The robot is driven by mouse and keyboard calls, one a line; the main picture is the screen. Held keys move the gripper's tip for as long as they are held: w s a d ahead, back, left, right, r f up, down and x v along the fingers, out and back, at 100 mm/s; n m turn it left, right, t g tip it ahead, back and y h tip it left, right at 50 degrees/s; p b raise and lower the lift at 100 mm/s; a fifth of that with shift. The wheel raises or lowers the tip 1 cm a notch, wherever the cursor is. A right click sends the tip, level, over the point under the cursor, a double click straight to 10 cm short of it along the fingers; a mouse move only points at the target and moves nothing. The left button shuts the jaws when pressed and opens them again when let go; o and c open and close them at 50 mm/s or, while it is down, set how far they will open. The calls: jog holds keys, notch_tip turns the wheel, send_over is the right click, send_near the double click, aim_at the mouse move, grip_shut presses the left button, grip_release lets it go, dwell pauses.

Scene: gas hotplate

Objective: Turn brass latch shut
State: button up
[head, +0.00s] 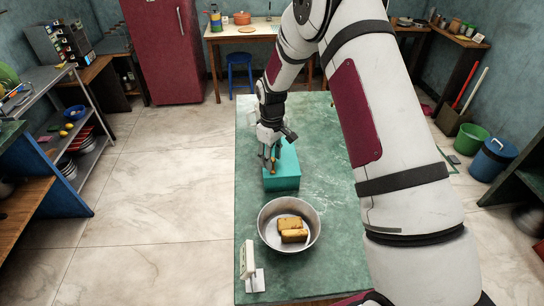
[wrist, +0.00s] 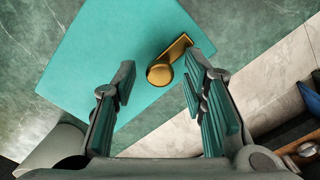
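In the wrist view, the teal box (wrist: 75,70) fills the upper left. The brass latch (wrist: 180,47) is a flat bar with a round knob, close to the box's right edge. In the head view, a small bit of brass (head: 273,166) shows beside my fingers. My gripper (wrist: 160,80) is open in the wrist view, and the knob lies between its two fingers, with gaps on both sides. I cannot tell how far the fingertips are above it.
A metal bowl (head: 264,231) with yellow-brown blocks (head: 293,229) stands in front of the box. A white switch-like piece (head: 249,267) is at the counter's near left corner. The green counter (head: 327,135) is bare behind and right of the box. Open floor (head: 160,190) lies left.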

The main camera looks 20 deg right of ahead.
grip_shut()
jog(key=m+b, duration=0.1)
jog(key=m, duration=0.3)
jog(key=shift+w+m+b, duration=0.1)
jog(key=shift+m+b, duration=0.2)
jog(key=shift+b, duration=0.05)
jog(key=m+b, duration=0.1)
jog(key=m, duration=0.3)
jog(key=shift+m, duration=0.3)
jog(key=m+b, duration=0.1)
jog(key=m, duration=0.3)
jog(key=shift+m, duration=0.3)
jog(key=shift+m+b, duration=0.3)
jog(key=shift+m, duration=1.8)
